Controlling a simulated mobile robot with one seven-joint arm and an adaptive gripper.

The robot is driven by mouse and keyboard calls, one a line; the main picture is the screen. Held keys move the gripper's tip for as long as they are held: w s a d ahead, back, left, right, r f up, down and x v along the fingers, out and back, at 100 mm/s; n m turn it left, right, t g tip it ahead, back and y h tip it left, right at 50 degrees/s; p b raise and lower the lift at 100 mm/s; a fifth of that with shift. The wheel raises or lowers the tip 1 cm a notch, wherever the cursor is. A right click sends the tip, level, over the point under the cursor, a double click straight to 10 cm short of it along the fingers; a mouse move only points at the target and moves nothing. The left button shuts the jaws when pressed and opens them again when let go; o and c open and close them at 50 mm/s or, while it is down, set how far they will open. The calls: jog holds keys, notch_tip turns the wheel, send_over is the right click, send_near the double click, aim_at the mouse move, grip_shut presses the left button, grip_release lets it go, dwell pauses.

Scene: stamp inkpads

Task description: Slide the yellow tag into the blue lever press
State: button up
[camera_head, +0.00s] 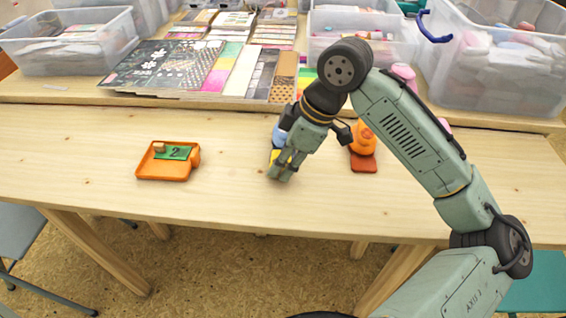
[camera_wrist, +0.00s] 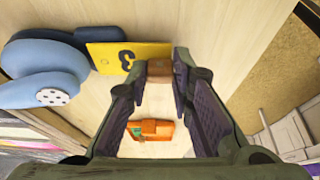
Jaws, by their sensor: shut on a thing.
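The yellow tag (camera_wrist: 128,55), marked with a 3, has a small brown block (camera_wrist: 160,70) at one end. My gripper (camera_wrist: 160,72) is shut on that block, and the tag sticks out towards the blue lever press (camera_wrist: 48,72). The tag's far end is at the press's edge in the wrist view; I cannot tell whether it is inside the slot. In the head view the blue lever press (camera_head: 278,135) is mostly hidden behind my gripper (camera_head: 279,172), and only bits of yellow show there.
An orange tray (camera_head: 168,175) with a green tag (camera_head: 174,153) marked 2 stands at left. An orange lever press (camera_head: 362,138) stands to the right of my gripper. Cards and plastic bins (camera_head: 72,52) fill the back shelf. The front table is mostly clear.

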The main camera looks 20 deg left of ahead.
jog(key=shift+w+a+p, duration=0.2)
jog(key=shift+w, duration=0.5)
jog(key=shift+w+a+p, duration=0.2)
jog(key=shift+w, duration=0.5)
jog(key=shift+w, duration=0.1)
jog(key=o, duration=0.8)
notch_tip(320, 180, up, 7)
jog(key=p, duration=0.6)
jog(key=shift+p, duration=0.35)
